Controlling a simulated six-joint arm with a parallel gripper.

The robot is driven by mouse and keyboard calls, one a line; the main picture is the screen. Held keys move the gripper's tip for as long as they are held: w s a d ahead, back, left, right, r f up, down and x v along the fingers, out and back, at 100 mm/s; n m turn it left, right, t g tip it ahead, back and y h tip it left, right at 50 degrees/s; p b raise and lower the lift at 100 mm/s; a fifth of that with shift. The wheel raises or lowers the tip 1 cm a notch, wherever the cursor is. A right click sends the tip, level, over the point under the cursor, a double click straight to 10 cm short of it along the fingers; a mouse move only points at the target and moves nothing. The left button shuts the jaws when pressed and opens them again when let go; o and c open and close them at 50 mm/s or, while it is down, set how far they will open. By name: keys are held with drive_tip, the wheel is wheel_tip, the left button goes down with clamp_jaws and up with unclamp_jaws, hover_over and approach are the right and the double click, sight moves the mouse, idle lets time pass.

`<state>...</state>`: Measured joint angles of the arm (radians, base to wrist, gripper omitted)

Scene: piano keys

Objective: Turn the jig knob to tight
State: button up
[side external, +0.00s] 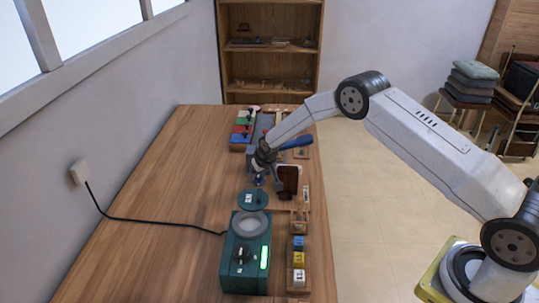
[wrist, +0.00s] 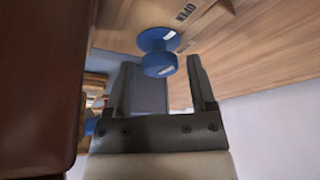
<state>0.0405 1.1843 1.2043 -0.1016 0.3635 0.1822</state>
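The knob (wrist: 160,58) is blue and round with a pale mark. In the wrist view it lies just ahead of and between the fingertips of my gripper (wrist: 160,66), on a wooden surface. My gripper is open, with a clear gap between its fingers and nothing visibly clamped. In the side view my gripper (side external: 267,180) points down over the bench, behind the green device. A small blue spot there, beside the fingers, may be the knob (side external: 259,181). The word OPEN shows on the wood beyond the knob. A tight mark is not readable.
A green device (side external: 246,262) with a raised round lid (side external: 253,199) stands at the bench front. A rack of colored blocks (side external: 299,258) is to its right. A dark brown object (wrist: 40,80) fills the wrist view's left side. The bench's left is mostly clear, with a cord.

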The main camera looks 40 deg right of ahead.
clamp_jaws()
drive_tip(key=shift+m+h, duration=0.3)
drive_tip(key=shift+m, duration=0.4)
drive_tip(key=shift+o, duration=1.6)
unclamp_jaws()
drive_tip(key=shift+r, duration=0.1)
drive_tip(key=v, duration=0.7)
drive_tip(key=shift+r, duration=0.3)
drive_tip(key=shift+s+a, duration=0.1)
